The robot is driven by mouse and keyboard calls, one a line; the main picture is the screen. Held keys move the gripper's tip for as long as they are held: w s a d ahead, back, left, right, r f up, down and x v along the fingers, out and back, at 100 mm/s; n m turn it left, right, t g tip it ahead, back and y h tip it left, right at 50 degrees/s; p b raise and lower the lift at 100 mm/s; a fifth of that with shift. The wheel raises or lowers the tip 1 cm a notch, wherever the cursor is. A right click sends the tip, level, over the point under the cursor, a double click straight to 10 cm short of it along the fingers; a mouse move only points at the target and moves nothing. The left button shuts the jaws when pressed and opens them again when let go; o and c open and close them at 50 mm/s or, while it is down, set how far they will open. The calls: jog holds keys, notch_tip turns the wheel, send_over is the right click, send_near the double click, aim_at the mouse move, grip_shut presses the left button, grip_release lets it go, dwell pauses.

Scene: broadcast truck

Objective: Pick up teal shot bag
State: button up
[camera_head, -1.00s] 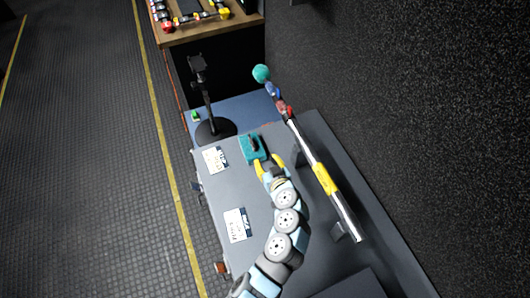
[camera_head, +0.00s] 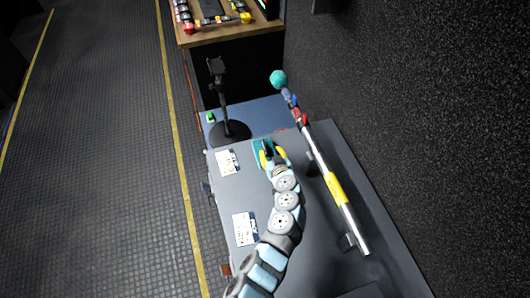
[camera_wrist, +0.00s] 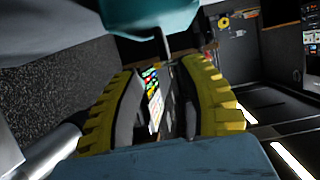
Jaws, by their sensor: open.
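The teal shot bag (camera_head: 259,148) lies near the far end of the grey case top (camera_head: 245,190), partly covered by my gripper. My gripper (camera_head: 273,157) is open, its two yellow fingers spread at the bag's near right side, overlapping it in the head view. In the wrist view, the bag (camera_wrist: 150,15) fills the top middle, close to the camera, with a thin strip hanging from it. My open gripper's ridged yellow fingers (camera_wrist: 163,90) stand apart there, with background showing between them. I cannot tell whether either finger touches the bag.
A metal pole with a yellow band (camera_head: 336,188) lies along the right of the case, a teal ball (camera_head: 278,79) beyond its far end. A black stand (camera_head: 222,100) on a round base stands beyond the bag. Two white labels (camera_head: 228,163) mark the case. A dark wall is right.

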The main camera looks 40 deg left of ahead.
aim_at(265, 146)
jog(key=shift+x, duration=1.45)
jog(key=shift+f, duration=0.1)
jog(key=shift+w+a+f, duration=0.15)
jog(key=shift+a, duration=0.35)
jog(key=shift+w+a+f, duration=0.15)
jog(key=shift+a, duration=0.35)
jog(key=shift+w+a+f+b, duration=0.25)
jog(key=shift+a+f+b, duration=0.1)
jog(key=shift+a, duration=0.15)
jog(key=shift+b+x, duration=0.3)
jog(key=shift+x, duration=0.55)
grip_shut()
